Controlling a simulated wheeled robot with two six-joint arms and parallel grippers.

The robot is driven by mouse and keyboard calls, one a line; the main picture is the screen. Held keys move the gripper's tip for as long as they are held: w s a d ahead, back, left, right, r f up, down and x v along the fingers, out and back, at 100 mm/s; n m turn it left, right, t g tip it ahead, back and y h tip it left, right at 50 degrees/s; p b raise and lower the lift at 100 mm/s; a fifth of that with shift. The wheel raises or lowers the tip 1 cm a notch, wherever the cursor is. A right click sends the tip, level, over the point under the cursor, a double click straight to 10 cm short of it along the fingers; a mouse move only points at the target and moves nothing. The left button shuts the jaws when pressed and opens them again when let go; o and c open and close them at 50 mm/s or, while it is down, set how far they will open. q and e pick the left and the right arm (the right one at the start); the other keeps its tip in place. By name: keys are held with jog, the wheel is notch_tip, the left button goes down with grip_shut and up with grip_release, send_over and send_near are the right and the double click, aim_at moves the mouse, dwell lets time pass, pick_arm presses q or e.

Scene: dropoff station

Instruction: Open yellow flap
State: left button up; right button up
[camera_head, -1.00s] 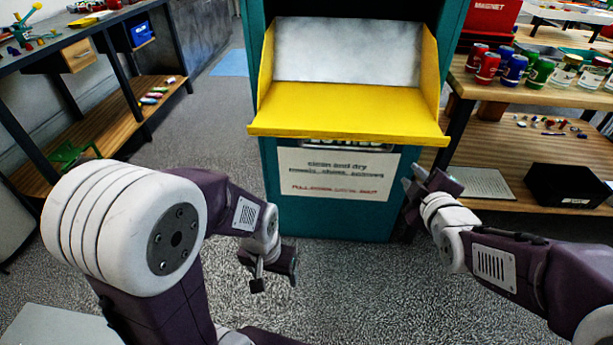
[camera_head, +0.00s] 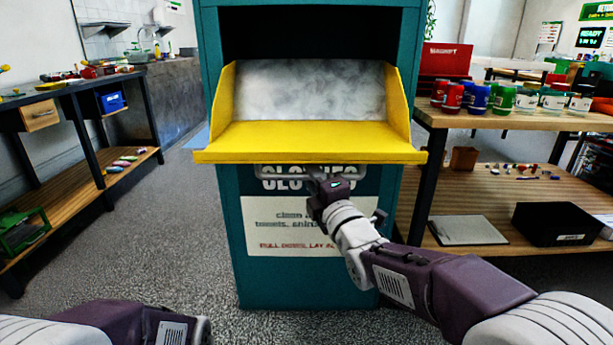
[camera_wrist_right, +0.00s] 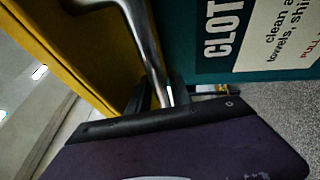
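The yellow flap (camera_head: 310,142) sits on the front of a teal bin (camera_head: 306,290). Its broad yellow front sticks out, with yellow sides and a grey panel behind. A metal handle (camera_head: 268,173) runs below its front edge. My right gripper (camera_head: 317,178) is at this handle, under the flap. In the right wrist view the metal handle (camera_wrist_right: 143,38) runs down between the dark fingers (camera_wrist_right: 160,97) beside the yellow flap (camera_wrist_right: 62,42). I cannot tell whether the fingers press on it. My left gripper is out of view.
A wooden workbench (camera_head: 520,121) with cans and jars stands close on the right, a black box (camera_head: 560,224) on its lower shelf. Another bench (camera_head: 60,90) stands at the left. The floor (camera_head: 180,240) left of the bin is clear.

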jog(key=shift+x, duration=0.9)
grip_shut()
dwell(0.8)
